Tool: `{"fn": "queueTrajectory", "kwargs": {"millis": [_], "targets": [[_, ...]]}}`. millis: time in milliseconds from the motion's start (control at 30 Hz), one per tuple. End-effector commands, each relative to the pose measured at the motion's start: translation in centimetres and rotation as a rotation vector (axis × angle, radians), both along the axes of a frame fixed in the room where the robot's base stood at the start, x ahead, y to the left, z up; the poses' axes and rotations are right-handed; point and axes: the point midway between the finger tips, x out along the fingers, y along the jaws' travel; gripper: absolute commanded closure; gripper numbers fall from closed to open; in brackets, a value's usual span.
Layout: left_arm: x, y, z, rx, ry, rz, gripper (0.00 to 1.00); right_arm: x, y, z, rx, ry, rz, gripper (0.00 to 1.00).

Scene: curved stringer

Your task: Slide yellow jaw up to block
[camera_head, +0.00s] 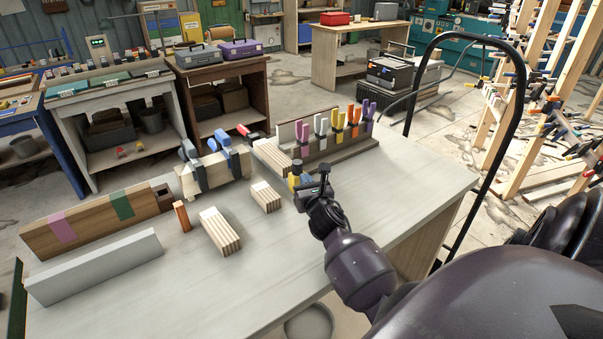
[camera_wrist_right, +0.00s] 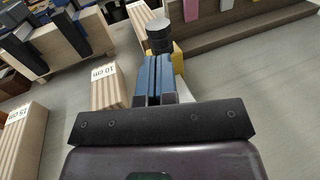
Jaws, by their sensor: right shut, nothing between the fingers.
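A small yellow part (camera_head: 293,183), likely the yellow jaw, stands just past my right gripper (camera_head: 307,181), mostly hidden by it. It also shows in the right wrist view (camera_wrist_right: 179,57), behind and right of the blue fingers (camera_wrist_right: 154,78). A dark round knob (camera_wrist_right: 159,35) rises beyond the fingertips. My right gripper is shut and empty, close to the yellow part; I cannot tell whether they touch. A striped wooden block (camera_head: 272,157) lies behind, toward the rack. A shorter block marked 10 cm (camera_head: 265,197) stands left of the gripper. My left gripper is not in view.
A longer striped block (camera_head: 220,231) and an orange-brown piece (camera_head: 182,216) stand farther left. A rack (camera_head: 340,146) with colored clamps lies behind the gripper. A board with blue clamps (camera_head: 213,176) stands at the back. The tabletop right of the gripper is clear.

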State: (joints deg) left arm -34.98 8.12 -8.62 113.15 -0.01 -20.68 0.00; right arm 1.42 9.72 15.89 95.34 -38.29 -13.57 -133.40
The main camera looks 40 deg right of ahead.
Motion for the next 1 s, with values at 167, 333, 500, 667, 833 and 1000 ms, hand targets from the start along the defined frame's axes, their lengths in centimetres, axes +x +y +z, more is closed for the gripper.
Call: {"fn": "queueTrajectory", "kwargs": {"millis": [167,333,500,667,833,1000], "targets": [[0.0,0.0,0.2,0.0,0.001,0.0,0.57,2.2,-1.0,0.1,0.001,0.0,-0.001,1.0],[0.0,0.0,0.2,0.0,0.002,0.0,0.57,3.2,-1.5,0.0,0.0,0.001,-0.001,1.0],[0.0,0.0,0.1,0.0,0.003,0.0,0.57,3.5,-1.6,0.0,-0.001,0.0,0.0,1.0],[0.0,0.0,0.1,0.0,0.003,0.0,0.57,3.5,-1.6,0.0,-0.001,0.0,0.0,1.0],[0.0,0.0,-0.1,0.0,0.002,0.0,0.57,3.9,-1.6,0.0,-0.002,0.0,0.001,1.0],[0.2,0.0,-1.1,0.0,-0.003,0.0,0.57,6.3,-1.5,-0.3,-0.002,0.0,0.003,1.0]]}}
